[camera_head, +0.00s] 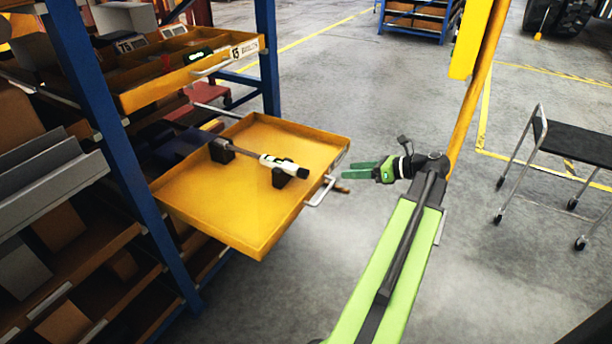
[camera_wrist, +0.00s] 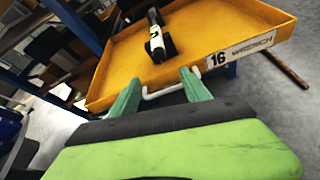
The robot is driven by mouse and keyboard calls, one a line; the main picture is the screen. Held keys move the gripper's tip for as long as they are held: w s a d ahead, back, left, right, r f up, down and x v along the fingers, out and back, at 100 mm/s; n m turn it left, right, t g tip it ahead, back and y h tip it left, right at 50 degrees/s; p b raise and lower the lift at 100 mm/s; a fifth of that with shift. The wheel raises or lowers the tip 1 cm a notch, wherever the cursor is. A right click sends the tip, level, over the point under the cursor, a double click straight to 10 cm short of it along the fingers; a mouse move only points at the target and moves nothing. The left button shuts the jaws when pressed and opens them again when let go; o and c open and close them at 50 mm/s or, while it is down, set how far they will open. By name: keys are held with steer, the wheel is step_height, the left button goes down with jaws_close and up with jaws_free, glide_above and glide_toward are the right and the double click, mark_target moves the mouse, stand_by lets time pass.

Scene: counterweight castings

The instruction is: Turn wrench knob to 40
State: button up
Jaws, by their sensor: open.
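The wrench (camera_head: 262,157) lies in the pulled-out yellow drawer (camera_head: 217,220), resting on two black cradles. Its white end with a green mark and a black tip points toward my gripper. The wrench (camera_wrist: 156,42) also shows in the wrist view, beyond the drawer's front wall. The knob's setting is too small to read. My gripper (camera_head: 345,173) is open and empty, just outside the drawer front near the white handle (camera_head: 320,191). In the wrist view my green fingers (camera_wrist: 160,88) stand apart on either side of part of the handle; I cannot tell whether they touch it.
The drawer front carries a "16 WRENCH" label (camera_wrist: 240,51). A second yellow drawer (camera_head: 180,75) is open above and behind, in the blue rack (camera_head: 118,150). A yellow post (camera_head: 470,90) stands right of my gripper. A black-topped cart (camera_head: 575,140) stands further right.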

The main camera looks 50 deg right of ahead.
mark_target(308, 173)
steer(key=b+x, duration=0.5)
steer(key=x, duration=1)
steer(key=shift+w+a+f, duration=0.15)
steer(key=shift+a+f, duration=0.05)
steer(key=shift+f, duration=0.05)
steer(key=shift+w+a+b, duration=0.2)
steer(key=shift+w+b, duration=0.1)
steer(key=shift+w, duration=0.15)
jaws_close()
steer(key=shift+d, duration=0.1)
